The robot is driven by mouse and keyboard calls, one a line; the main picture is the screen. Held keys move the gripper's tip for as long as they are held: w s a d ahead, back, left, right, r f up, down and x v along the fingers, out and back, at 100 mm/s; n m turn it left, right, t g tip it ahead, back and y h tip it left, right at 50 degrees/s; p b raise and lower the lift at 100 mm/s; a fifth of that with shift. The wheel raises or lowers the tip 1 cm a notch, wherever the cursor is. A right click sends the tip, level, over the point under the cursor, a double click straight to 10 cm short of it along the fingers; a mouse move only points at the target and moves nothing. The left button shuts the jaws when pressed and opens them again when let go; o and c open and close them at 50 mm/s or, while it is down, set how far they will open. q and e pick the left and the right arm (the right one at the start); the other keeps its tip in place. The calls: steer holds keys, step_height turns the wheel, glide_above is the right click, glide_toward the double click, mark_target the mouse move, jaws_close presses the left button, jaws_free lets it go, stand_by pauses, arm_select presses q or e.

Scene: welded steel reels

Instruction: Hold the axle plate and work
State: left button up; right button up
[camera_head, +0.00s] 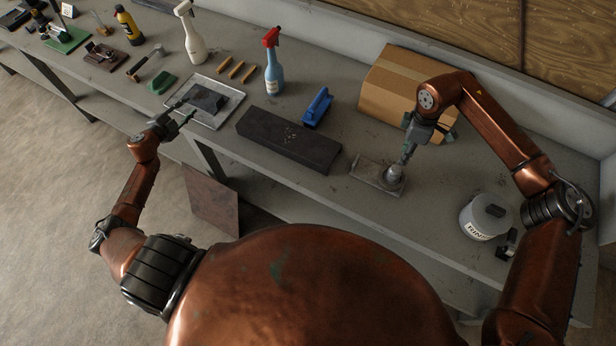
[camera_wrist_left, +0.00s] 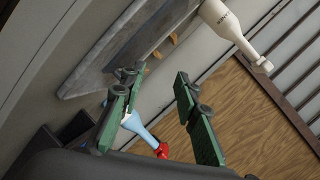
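A flat grey metal plate (camera_head: 368,174), likely the axle plate, lies on the bench right of the dark block. A rounded metal piece (camera_head: 393,177) is at its right end. My right gripper (camera_head: 405,158) points down at this piece from above. Its fingertips are too small to show whether they grip it. My left gripper (camera_head: 187,112) is over the near side of a shallow metal tray (camera_head: 222,116). In the left wrist view my left gripper (camera_wrist_left: 160,112) has its green-padded fingers wide apart with nothing between them; the tray (camera_wrist_left: 125,45) is beyond.
A long dark block (camera_head: 287,141) lies between the tray and plate. A blue-handled brush (camera_head: 317,107), red-topped blue spray bottle (camera_head: 273,65) and cardboard box (camera_head: 395,80) stand behind. A rinse pot (camera_head: 486,216) is at right. Bench around the plate's front is clear.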

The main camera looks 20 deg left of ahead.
arm_select(q)
steer(key=w+d+r+m+t, duration=0.2)
steer(key=w+d+r+m, duration=0.35)
steer(key=r, duration=0.55)
steer(key=w+d+r+m+t, duration=0.25)
steer(key=w+d+r, duration=0.55)
steer(key=r, duration=0.4)
steer(key=s+d+r+m+t, duration=0.25)
steer(key=d+r, duration=0.35)
steer(key=r, duration=0.4)
steer(key=s+d+r+m+t, duration=0.15)
steer(key=d+r+m, duration=0.25)
steer(key=d+r, duration=0.4)
steer(key=n+g+h, duration=0.3)
steer(key=n+g, duration=0.3)
steer(key=n, duration=1.9)
glide_toward(353, 168)
steer(key=w, duration=0.3)
steer(key=shift+w+d+f+t, duration=0.2)
steer(key=shift+w+f+t, duration=0.05)
steer(key=shift+w+f, duration=0.15)
steer(key=shift+w+d+f, duration=0.1)
steer(key=shift+w+d, duration=0.05)
steer(key=shift+w, duration=1.1)
steer(key=shift+w+d+f, duration=0.1)
steer(key=shift+w+d, duration=0.05)
steer(key=shift+w, duration=1.15)
steer(key=shift+w+d+f, duration=0.1)
steer(key=shift+w+d, duration=0.05)
steer(key=shift+w, duration=1.1)
